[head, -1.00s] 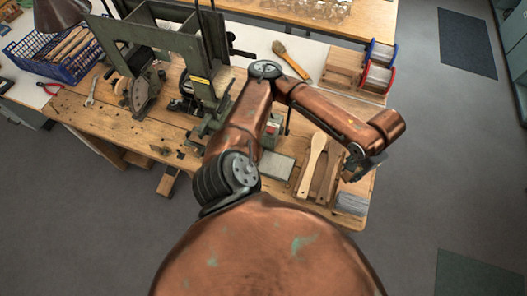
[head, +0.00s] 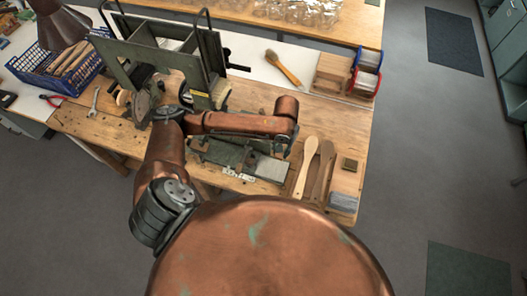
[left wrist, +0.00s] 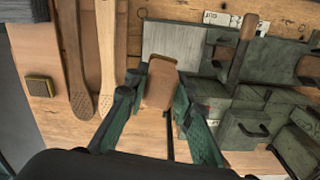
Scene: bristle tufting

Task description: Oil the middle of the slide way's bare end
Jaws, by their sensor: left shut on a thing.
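My left gripper (head: 283,146) is above the bench, by the far edge of the slide way's bare grey end (head: 270,168). In the left wrist view its dark green fingers (left wrist: 153,98) are shut on a tan-brown piece (left wrist: 160,82). This piece has a rounded end and looks wooden; its underside is hidden. In that view the bare end (left wrist: 183,45) is a flat grey plate just above the piece. I cannot tell whether they touch. A small square dark pad with a brass-coloured rim (head: 349,164) lies on a wooden board at right. My right gripper is not in view.
Two wooden paddles (head: 307,166) lie right of the slide way. A wooden-handled lever (left wrist: 243,45) stands beside the bare end. The machine frame (head: 205,65) rises at the left. A brush (head: 284,68) and wire spools (head: 367,72) are behind.

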